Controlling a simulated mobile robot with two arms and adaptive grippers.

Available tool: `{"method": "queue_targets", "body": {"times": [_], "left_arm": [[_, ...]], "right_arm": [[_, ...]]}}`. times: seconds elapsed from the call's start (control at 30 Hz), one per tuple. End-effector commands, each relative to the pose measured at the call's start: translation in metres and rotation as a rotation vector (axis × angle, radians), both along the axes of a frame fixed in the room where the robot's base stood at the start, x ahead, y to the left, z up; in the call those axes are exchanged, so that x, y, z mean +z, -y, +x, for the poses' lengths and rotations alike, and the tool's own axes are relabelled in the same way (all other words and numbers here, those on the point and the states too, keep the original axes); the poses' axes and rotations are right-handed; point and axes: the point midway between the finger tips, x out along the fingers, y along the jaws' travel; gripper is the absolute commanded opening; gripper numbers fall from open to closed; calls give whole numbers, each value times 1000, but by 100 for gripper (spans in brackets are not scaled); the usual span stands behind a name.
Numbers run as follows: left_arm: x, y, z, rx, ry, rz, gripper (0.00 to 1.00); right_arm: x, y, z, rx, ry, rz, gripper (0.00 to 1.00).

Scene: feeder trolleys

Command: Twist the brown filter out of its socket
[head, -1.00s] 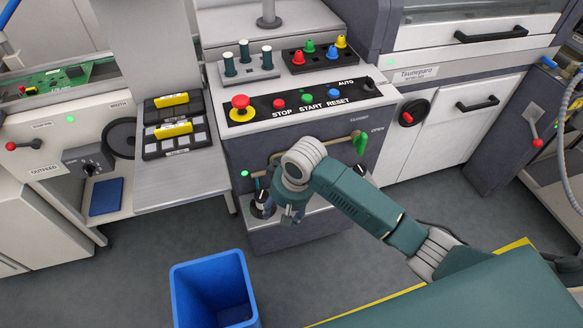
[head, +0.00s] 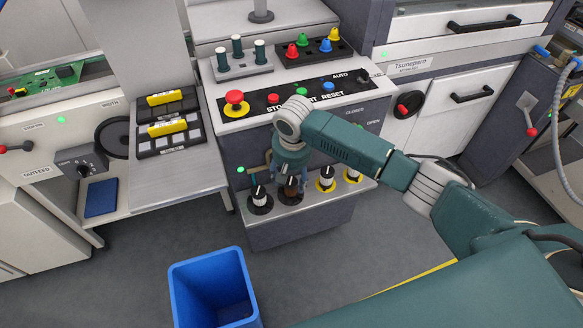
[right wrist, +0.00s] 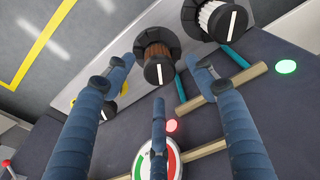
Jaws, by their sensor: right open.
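The brown filter (head: 291,186) stands in its socket on the grey shelf at the front of the machine, partly hidden by my right gripper in the head view. In the right wrist view the brown filter (right wrist: 157,52) shows its ribbed brown body and a dark cap with a white line. My right gripper (head: 290,182) points down at it from above. Its blue fingers (right wrist: 160,78) are spread open and empty. The filter's cap lies just ahead of and between the fingertips, with no clear contact. My left gripper is not in view.
A white filter (head: 259,197) stands left of the brown one; it also shows in the right wrist view (right wrist: 218,18). A blue bin (head: 212,290) is on the floor in front. A gauge (right wrist: 148,160) sits on the panel.

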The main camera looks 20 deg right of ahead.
Motion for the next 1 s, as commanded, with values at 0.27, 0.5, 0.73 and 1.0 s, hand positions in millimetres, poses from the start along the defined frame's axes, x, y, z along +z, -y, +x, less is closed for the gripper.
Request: {"method": "queue_targets", "body": {"times": [0.27,0.5,0.73,1.0], "left_arm": [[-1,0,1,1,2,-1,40],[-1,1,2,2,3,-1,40],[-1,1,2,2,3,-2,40],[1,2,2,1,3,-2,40]], "right_arm": [[-29,1,4,1,0,-2,56],[-32,1,5,1,1,-1,56],[-32,1,5,1,1,0,28],[-30,0,5,-8,1,-1,8]]}}
